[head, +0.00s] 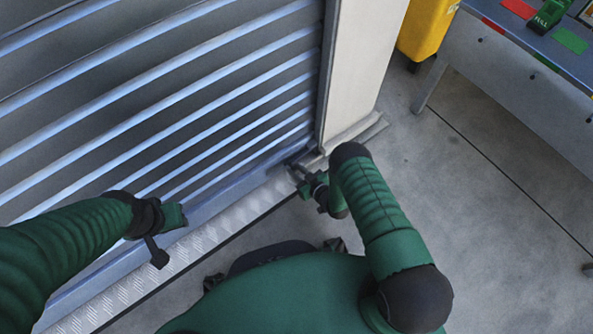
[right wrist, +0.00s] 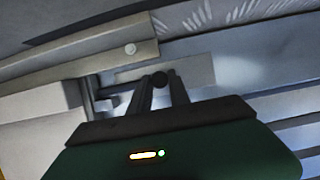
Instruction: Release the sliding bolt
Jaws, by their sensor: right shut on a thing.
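The sliding bolt (right wrist: 160,79) shows in the right wrist view as a dark round end between the two fingers, in front of a light metal plate. My right gripper (right wrist: 160,88) is shut on it. In the head view, my right gripper (head: 298,172) is at the lower right corner of the slatted shutter (head: 150,105), beside the pale post. The bolt is too small and covered to make out there. My left gripper (head: 180,216) is in front of the shutter's lower left part, and its fingers are not clear.
The pale post (head: 365,65) stands right of the shutter. A tread-plate sill (head: 185,255) runs along its foot. A yellow bin (head: 427,30) and a grey workbench (head: 520,85) with a green device (head: 550,14) stand at the upper right.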

